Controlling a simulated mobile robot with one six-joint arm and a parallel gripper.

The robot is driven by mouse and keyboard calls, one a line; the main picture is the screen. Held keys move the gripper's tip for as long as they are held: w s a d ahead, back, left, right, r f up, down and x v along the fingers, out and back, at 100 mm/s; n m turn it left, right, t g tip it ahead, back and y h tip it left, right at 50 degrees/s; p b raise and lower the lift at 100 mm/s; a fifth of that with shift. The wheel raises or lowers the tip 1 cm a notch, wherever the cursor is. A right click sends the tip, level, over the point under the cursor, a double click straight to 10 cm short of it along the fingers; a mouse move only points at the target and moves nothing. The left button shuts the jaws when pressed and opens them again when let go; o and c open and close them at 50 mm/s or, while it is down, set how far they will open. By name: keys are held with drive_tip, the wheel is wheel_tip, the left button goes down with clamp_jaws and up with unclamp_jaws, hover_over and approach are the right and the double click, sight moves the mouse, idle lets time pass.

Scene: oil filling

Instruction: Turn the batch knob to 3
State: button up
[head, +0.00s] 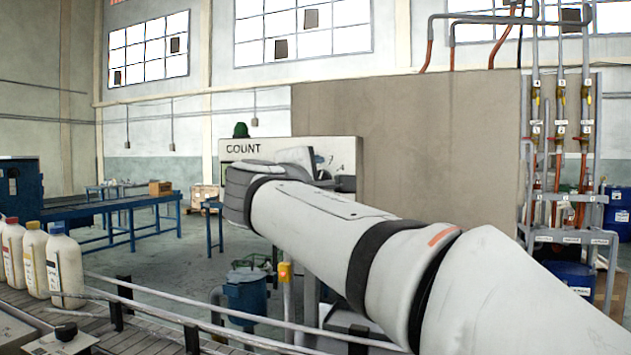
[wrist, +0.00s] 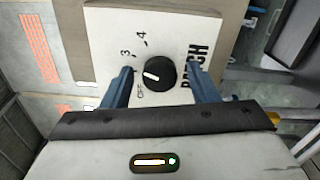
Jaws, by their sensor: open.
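The batch knob (wrist: 159,74) is a round black dial with a white pointer mark, on a pale panel (wrist: 105,22) lettered BATCH. In the wrist view its mark points left, between the OFF label and the 3. The numeral 3 (wrist: 125,53) is up and left of the knob, with the 4 (wrist: 142,40) above it. My gripper (wrist: 160,67) is open, its blue fingers on either side of the knob with gaps between. The left finger may hide part of the scale. In the head view my arm covers the knob; part of the panel (head: 346,150) shows behind it.
A conveyor (head: 140,330) with rails and several white bottles (head: 65,265) runs along the lower left. A blue bin (head: 247,295) stands behind it. A large beige block (head: 440,140) rises behind the arm, and pipes with valves (head: 560,130) stand at right.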

drive_tip(key=v, duration=0.7)
drive_tip(key=shift+s+a, duration=0.15)
drive_tip(key=shift+s, duration=0.2)
drive_tip(key=shift+s, duration=0.1)
